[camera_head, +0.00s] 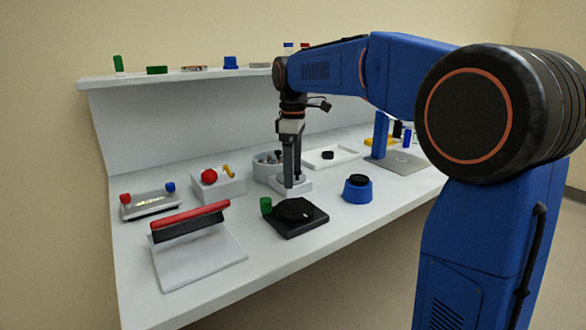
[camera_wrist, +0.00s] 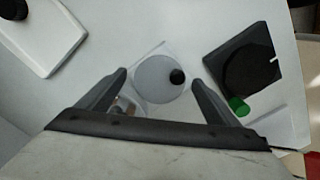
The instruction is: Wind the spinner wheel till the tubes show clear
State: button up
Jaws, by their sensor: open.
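A pale grey wheel with a dark knob near its rim (camera_wrist: 160,78) sits on a light square base; I take it to be the spinner wheel. In the head view its base (camera_head: 303,186) shows below my gripper (camera_head: 291,178), whose fingers hide much of the wheel. In the wrist view my gripper (camera_wrist: 160,82) is open and empty, its fingers apart on either side of the wheel. A round grey drum (camera_head: 262,172) stands just behind, with small pieces inside that look like tubes. I cannot tell whether they are clear or cloudy.
A dark plate with a black disc (camera_head: 295,212) and a green knob (camera_head: 266,205) stands close in front. A blue round holder (camera_head: 357,190) is to the right, a white tray (camera_head: 345,155) behind. A red-handled press (camera_head: 192,218) is at left. A shelf (camera_head: 190,74) runs along the back.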

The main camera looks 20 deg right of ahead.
jog(key=c, duration=1.1)
jog(key=shift+o, duration=0.2)
jog(key=shift+m, duration=0.3)
jog(key=m, duration=0.4)
jog(key=shift+s+a, duration=0.1)
jog(key=m, duration=0.9)
jog(key=shift+a, duration=0.15)
jog(key=shift+a+m, duration=0.1)
jog(key=shift+m, duration=2.4)
